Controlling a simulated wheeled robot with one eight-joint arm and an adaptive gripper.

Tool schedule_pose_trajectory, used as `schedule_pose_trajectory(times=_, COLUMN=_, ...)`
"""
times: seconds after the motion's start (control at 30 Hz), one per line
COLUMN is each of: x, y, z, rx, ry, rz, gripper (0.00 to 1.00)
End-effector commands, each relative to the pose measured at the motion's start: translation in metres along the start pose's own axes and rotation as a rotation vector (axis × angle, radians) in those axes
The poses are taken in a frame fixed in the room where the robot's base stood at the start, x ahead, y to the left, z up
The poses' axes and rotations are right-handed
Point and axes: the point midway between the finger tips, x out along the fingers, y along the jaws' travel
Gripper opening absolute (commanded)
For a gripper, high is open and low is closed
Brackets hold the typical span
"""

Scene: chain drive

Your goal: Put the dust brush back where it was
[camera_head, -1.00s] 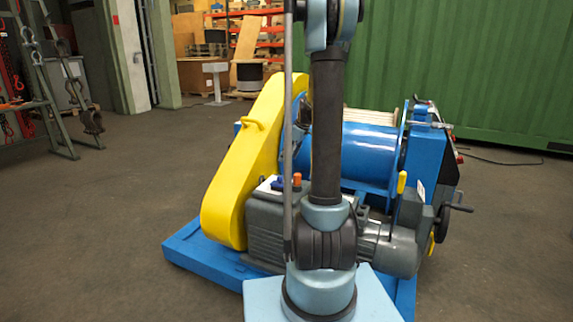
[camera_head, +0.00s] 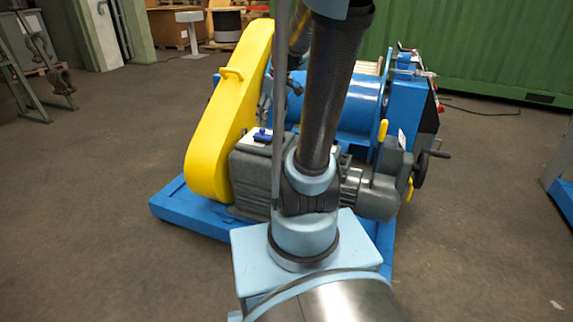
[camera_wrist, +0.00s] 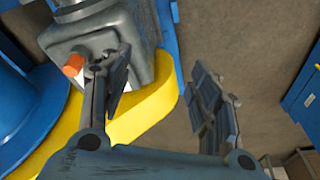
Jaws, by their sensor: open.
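A small dark blue object (camera_head: 262,134) lies on top of the grey gearbox (camera_head: 252,172) in the head view; I cannot tell whether it is the dust brush. No brush can be made out in the wrist view. My gripper (camera_wrist: 160,88) is open, with nothing between its fingers. The yellow guard's edge and bare floor show beyond the gap. The gearbox also shows in the wrist view (camera_wrist: 145,20), with an orange cap (camera_wrist: 73,65) on it near my left finger. My arm hides part of the machine in the head view.
The yellow guard (camera_head: 215,140) stands left of the gearbox, the blue drum (camera_head: 352,105) behind it. The blue base (camera_head: 180,212) rests on the floor. Floor is clear on the left; a blue frame (camera_head: 562,185) stands far right.

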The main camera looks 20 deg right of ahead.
Motion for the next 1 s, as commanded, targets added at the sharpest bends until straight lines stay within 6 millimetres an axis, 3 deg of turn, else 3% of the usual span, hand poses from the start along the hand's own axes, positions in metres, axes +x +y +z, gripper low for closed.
schedule_pose_trajectory(times=0.33, x=0.003, y=-0.048, z=0.085, rx=0.190, ry=-0.030, rz=0.062, gripper=0.56)
schedule_pose_trajectory(times=0.6, x=0.021, y=-0.072, z=0.147, rx=0.338, ry=-0.040, rz=0.116, gripper=0.56)
schedule_pose_trajectory(times=0.8, x=0.035, y=-0.080, z=0.178, rx=0.417, ry=-0.040, rz=0.146, gripper=0.56)
schedule_pose_trajectory(times=1.0, x=0.040, y=-0.081, z=0.189, rx=0.448, ry=-0.039, rz=0.158, gripper=0.56)
